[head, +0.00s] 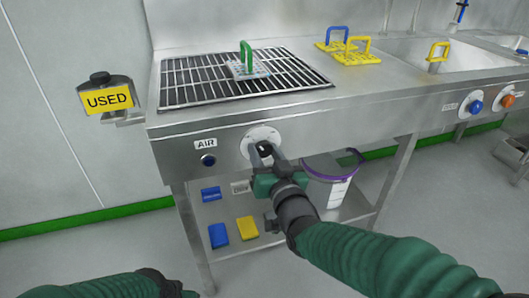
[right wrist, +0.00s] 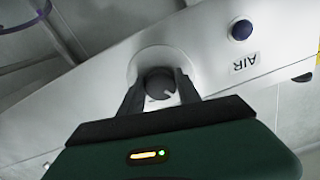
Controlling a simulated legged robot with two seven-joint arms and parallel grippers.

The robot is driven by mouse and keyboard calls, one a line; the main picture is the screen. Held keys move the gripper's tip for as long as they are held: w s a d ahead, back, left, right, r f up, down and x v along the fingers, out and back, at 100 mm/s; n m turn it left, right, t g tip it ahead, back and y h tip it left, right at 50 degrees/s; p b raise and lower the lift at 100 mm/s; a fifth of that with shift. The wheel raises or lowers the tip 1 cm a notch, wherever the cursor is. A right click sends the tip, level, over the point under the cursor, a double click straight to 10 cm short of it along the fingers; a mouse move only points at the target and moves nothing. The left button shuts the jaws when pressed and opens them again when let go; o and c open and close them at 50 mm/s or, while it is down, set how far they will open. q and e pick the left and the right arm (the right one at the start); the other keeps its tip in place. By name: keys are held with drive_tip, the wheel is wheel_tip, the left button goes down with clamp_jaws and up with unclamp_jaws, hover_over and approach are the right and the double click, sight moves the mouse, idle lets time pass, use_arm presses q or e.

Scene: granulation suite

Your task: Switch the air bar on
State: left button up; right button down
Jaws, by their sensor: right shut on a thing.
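The air bar's control is a dark round knob (right wrist: 160,84) on a pale round plate (head: 259,136) on the steel front panel. In the head view my right gripper (head: 263,152) covers most of the knob. In the right wrist view my right gripper (right wrist: 160,92) has its two fingers on either side of the knob, shut on it. A pale mark shows on the knob's face. A label reading AIR (head: 206,144) sits left of the knob, above a dark blue button (head: 208,160).
A metal grate (head: 190,95) on the bench holds a white block with a green handle (head: 246,60). Yellow and blue handled pieces (head: 352,50) lie by the sink. A yellow USED sign (head: 108,99) stands at left. The lower shelf holds a clear bucket (head: 330,185) and sponges.

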drive_tip(key=m, duration=0.8)
drive_tip(key=shift+r+p, duration=0.1)
drive_tip(key=shift+p, duration=0.2)
drive_tip(key=m, duration=0.4)
drive_tip(key=shift+m+p, duration=0.3)
drive_tip(key=shift+p, duration=0.05)
drive_tip(key=shift+m+p, duration=0.3)
drive_tip(key=shift+m, duration=1.2)
drive_tip(key=c, duration=0.9)
unclamp_jaws()
